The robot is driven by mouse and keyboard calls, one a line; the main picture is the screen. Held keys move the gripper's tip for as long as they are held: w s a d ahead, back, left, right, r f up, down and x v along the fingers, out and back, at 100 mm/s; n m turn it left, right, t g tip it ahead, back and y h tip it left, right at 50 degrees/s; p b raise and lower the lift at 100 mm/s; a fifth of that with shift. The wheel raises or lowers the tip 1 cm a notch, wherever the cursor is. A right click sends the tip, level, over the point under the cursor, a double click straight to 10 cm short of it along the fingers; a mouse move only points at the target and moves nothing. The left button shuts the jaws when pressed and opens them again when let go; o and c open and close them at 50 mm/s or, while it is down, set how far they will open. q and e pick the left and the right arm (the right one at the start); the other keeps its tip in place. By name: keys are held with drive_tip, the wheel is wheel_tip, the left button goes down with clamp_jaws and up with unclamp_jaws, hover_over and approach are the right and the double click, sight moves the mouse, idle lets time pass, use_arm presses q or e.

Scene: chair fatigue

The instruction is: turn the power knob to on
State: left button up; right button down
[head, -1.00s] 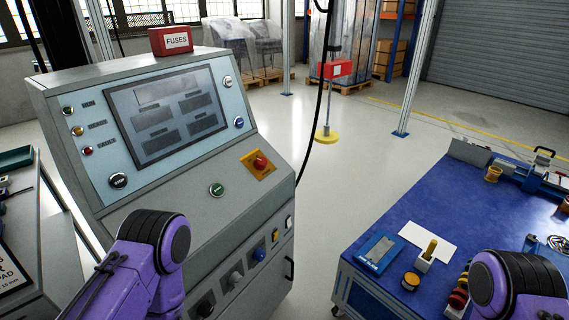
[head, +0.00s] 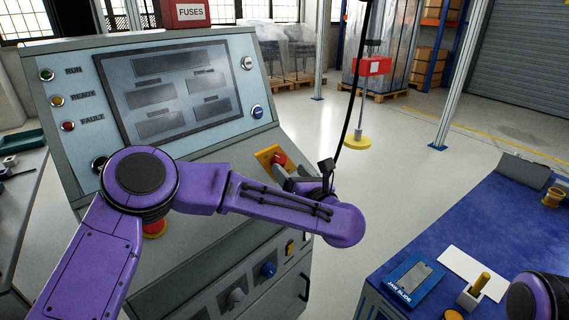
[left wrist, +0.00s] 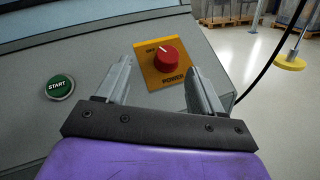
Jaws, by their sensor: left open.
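The power knob (left wrist: 168,58) is red and round, on a yellow plate (left wrist: 154,76) marked POWER on the console's sloped panel. Its white mark points up and left, toward the OFF label. The knob also shows in the head view (head: 279,158), just beyond my left gripper (head: 288,178). In the left wrist view my left gripper (left wrist: 159,68) is open, with one finger on each side of the knob and visible gaps between. I cannot tell how deep the fingers reach around it. My right gripper is out of view; only part of that arm shows at the lower right.
A green START button (left wrist: 60,87) lies left of the plate. A dark screen (head: 170,93) and indicator lights are above. My left arm partly hides a red button (head: 154,228). A black cable (head: 352,110) hangs right of the console. A blue-topped table (head: 440,235) stands at right.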

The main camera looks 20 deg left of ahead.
sight(283, 162)
use_arm(q)
drive_tip(key=w+a, duration=0.1)
drive_tip(key=w+a+f, duration=0.1)
drive_tip(key=w, duration=0.1)
drive_tip(key=w+a, duration=0.1)
drive_tip(key=w, duration=0.1)
drive_tip(key=shift+w+a+f, duration=0.1)
drive_tip(key=shift+w+f, duration=0.15)
drive_tip(key=shift+f, duration=0.15)
drive_tip(key=shift+w+a+r, duration=0.1)
drive_tip(key=shift+a, duration=0.1)
drive_tip(key=shift+s+r, duration=0.15)
drive_tip(key=shift+s, duration=0.05)
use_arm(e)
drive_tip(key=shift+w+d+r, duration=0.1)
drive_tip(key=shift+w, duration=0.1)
use_arm(q)
drive_tip(key=shift+w, duration=0.1)
drive_tip(key=c, duration=1)
drive_tip(key=shift+c, duration=0.2)
